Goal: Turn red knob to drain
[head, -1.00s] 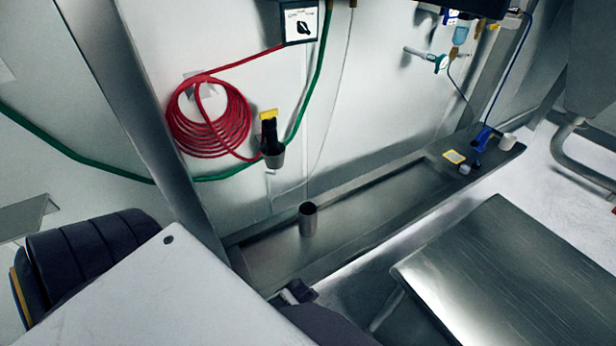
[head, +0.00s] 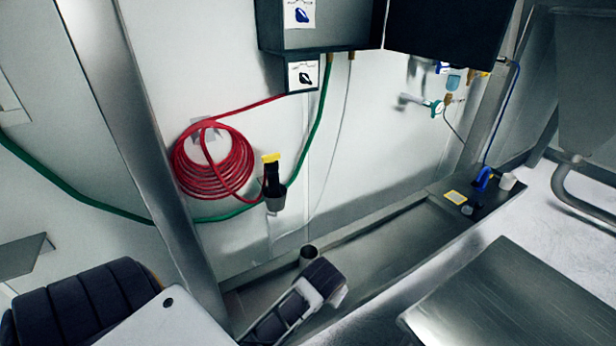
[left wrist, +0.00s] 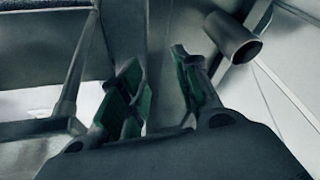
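I see no red knob in either view. The red that shows is a coiled hose (head: 212,165) on the wall. My right gripper is not in view.
The metal cup (head: 309,254) stands in a long steel trough (head: 400,228), partly behind a dark segmented part of my arm. A green hose (head: 70,190) runs along the wall. Small valves (head: 436,108) hang under a dark box at right. A steel table (head: 500,300) fills the lower right.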

